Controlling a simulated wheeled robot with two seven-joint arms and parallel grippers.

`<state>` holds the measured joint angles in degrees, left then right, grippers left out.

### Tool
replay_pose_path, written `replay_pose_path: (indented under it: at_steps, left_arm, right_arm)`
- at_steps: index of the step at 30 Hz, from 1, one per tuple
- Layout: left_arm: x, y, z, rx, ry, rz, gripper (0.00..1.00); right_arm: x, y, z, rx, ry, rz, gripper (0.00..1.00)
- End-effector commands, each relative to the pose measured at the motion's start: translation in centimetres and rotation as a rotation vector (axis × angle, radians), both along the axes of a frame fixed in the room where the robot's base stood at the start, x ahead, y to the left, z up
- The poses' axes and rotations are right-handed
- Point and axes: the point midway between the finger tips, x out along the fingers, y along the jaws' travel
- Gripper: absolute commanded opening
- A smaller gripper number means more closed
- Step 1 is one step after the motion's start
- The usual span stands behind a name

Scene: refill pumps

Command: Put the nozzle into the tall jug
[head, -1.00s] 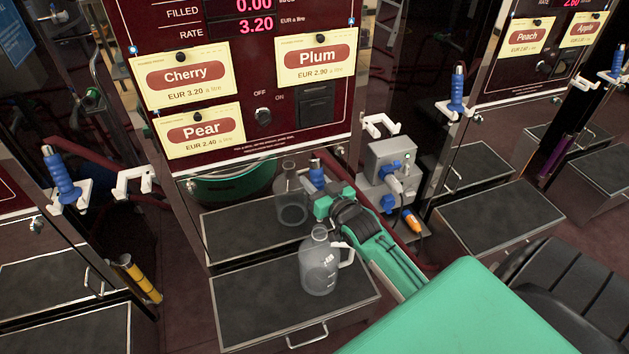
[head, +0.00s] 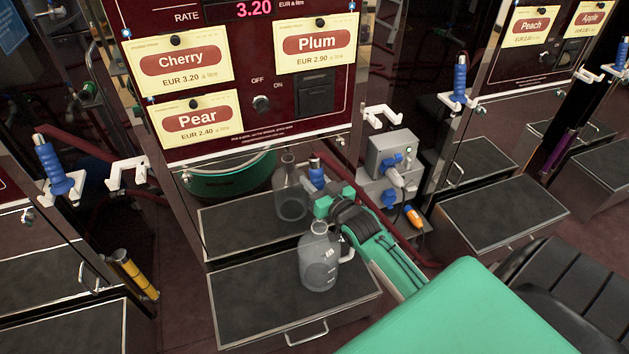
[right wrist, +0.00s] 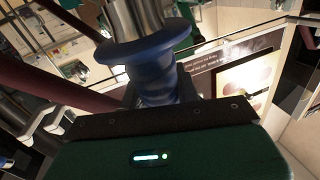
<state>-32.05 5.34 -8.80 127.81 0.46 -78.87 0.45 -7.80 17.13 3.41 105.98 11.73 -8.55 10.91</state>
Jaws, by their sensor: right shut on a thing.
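The tall jug (head: 318,268) is clear, with a narrow neck and a pale handle on its right side. It stands upright on the dark-topped step in front of the middle pump. My right gripper (head: 322,206) is just behind and above the jug's mouth in the head view. It is shut on the blue nozzle (head: 316,176), whose blue part shows above the fingers. In the right wrist view the nozzle (right wrist: 150,68) shows a wide blue collar and a metal part. The nozzle's tip is hidden, so I cannot tell whether it touches the jug. My left gripper is out of view.
The pump's glossy panel (head: 225,220) behind mirrors the jug. A grey socket box (head: 391,155) and an empty white holder (head: 383,115) are to the right. Another white holder (head: 128,173) is to the left. The step (head: 245,300) has free room left of the jug.

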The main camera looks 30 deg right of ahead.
Motion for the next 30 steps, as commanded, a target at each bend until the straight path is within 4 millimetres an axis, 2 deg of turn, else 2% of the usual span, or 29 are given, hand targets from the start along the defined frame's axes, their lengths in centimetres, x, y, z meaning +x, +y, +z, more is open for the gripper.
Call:
replay_pose_path:
  at_steps: [7, 30]
  left_arm:
    - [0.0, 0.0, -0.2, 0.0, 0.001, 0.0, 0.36]
    - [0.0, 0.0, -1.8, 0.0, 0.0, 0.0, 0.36]
  right_arm:
    - [0.0, 0.0, -0.1, 0.0, -0.002, 0.0, 0.04]
    - [0.0, 0.0, -3.2, 0.0, -0.001, 0.0, 0.04]
